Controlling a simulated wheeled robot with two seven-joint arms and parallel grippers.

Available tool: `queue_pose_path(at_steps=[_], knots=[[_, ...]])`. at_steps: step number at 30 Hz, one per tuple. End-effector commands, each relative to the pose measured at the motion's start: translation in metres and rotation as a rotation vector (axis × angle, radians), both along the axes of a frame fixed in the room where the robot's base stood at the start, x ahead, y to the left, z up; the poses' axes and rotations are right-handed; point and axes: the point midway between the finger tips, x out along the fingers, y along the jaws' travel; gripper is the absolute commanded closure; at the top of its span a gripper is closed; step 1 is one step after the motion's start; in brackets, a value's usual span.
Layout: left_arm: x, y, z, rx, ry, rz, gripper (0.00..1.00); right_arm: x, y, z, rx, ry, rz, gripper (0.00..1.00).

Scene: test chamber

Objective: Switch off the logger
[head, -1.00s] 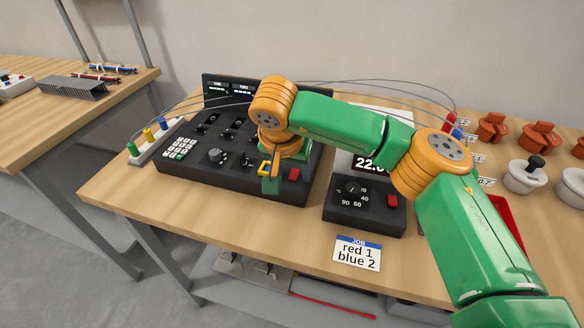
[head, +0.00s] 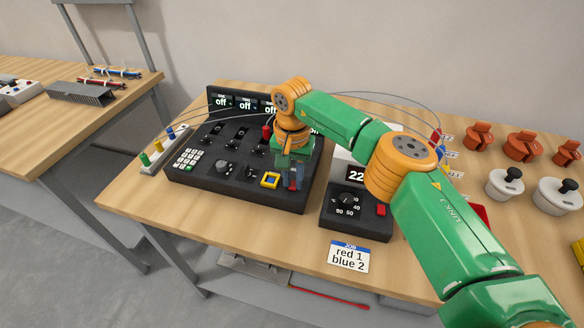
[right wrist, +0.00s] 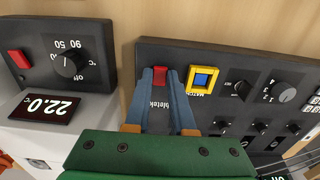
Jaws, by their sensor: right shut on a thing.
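The logger is a black console (head: 235,190) on the wooden bench, with knobs, a white keypad and an upright display panel. Several displays (head: 246,104) read "off"; the arm covers part of the panel. My right gripper (head: 293,184) is down at the console's front right. In the right wrist view its two blue fingers (right wrist: 161,78) stand on either side of a small red switch (right wrist: 161,74) and are shut on it. A yellow-framed blue button (head: 270,180) sits just beside; it also shows in the right wrist view (right wrist: 202,80). My left gripper is not in view.
A black control box (head: 350,222) with a dial and red button stands right of the console. A job card (head: 349,257) reads "red 1, blue 2". White pots (head: 504,184) and orange-brown parts (head: 524,146) stand right. Thin cables run behind the console.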

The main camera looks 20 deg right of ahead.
Motion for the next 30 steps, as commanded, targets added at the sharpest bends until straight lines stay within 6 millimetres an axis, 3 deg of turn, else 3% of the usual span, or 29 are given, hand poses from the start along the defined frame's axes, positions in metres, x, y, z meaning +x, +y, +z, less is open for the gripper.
queue_pose_path(at_steps=[12, 13, 15, 16, 25, 30], knots=[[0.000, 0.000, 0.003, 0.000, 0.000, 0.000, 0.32, 0.001, -0.001, 0.001, 0.016, 0.013, -0.001, 1.00], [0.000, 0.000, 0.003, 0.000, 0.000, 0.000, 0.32, 0.001, -0.001, 0.001, 0.016, 0.013, -0.001, 0.70], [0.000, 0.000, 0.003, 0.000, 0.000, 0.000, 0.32, 0.001, -0.001, 0.001, 0.016, 0.013, -0.001, 0.51], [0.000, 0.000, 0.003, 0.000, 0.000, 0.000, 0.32, 0.001, -0.001, 0.001, 0.016, 0.013, -0.001, 0.47], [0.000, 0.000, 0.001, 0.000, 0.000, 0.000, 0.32, 0.001, -0.001, 0.003, 0.016, 0.013, -0.002, 0.47], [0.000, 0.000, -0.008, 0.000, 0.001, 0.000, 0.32, 0.002, 0.000, 0.036, 0.016, 0.009, -0.004, 0.47]])
